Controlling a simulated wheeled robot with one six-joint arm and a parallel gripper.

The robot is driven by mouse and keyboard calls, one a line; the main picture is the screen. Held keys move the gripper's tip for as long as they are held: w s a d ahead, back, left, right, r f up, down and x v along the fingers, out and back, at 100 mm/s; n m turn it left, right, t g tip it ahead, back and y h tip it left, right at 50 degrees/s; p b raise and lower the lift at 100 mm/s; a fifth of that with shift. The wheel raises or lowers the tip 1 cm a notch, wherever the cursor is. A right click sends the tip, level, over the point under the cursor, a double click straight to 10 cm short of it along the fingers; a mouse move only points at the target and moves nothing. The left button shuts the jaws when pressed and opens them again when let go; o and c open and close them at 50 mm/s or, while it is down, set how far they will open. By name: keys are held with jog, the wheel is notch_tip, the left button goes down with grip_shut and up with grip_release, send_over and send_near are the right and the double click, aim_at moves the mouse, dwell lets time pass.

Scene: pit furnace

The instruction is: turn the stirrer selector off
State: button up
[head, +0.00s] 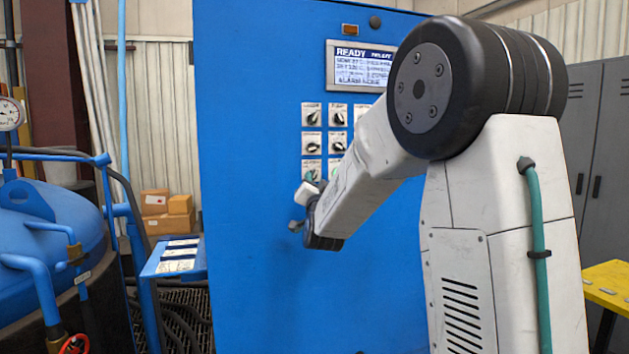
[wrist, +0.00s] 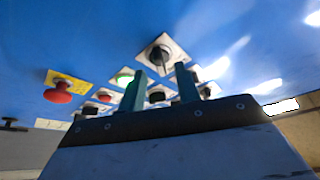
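My gripper (head: 308,183) is close to the panel at the lower knobs, partly hidden by my arm. In the wrist view my gripper (wrist: 160,70) has its two teal fingers apart with nothing between them. A black selector knob (wrist: 159,55) on a white plate lies just beyond the fingertips.
The blue cabinet (head: 245,200) carries a lit display (head: 360,66) reading READY. In the wrist view a red mushroom button (wrist: 57,93) on a yellow plate and a green button (wrist: 124,79) are left of the fingers. A blue vessel (head: 50,225) stands left.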

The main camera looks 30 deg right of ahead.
jog(key=shift+x, duration=1.1)
grip_shut()
jog(key=shift+n+t+y, duration=0.3)
jog(key=shift+n, duration=0.3)
jog(key=n+y, duration=0.1)
jog(key=n, duration=0.2)
jog(key=n+t+y, duration=0.1)
jog(key=n+y, duration=0.1)
jog(key=n, duration=0.1)
jog(key=shift+s+d+n+t, duration=0.1)
jog(key=shift+d+n+t, duration=0.05)
jog(key=shift+n+t, duration=0.2)
jog(key=n+y, duration=0.1)
jog(key=n, duration=0.2)
jog(key=n+y, duration=0.2)
jog(key=n, duration=0.1)
jog(key=n+y, duration=0.1)
jog(key=n, duration=0.2)
jog(key=shift+d+n+t+y, duration=0.1)
jog(key=shift+n+t+y, duration=0.15)
jog(key=shift+y, duration=0.05)
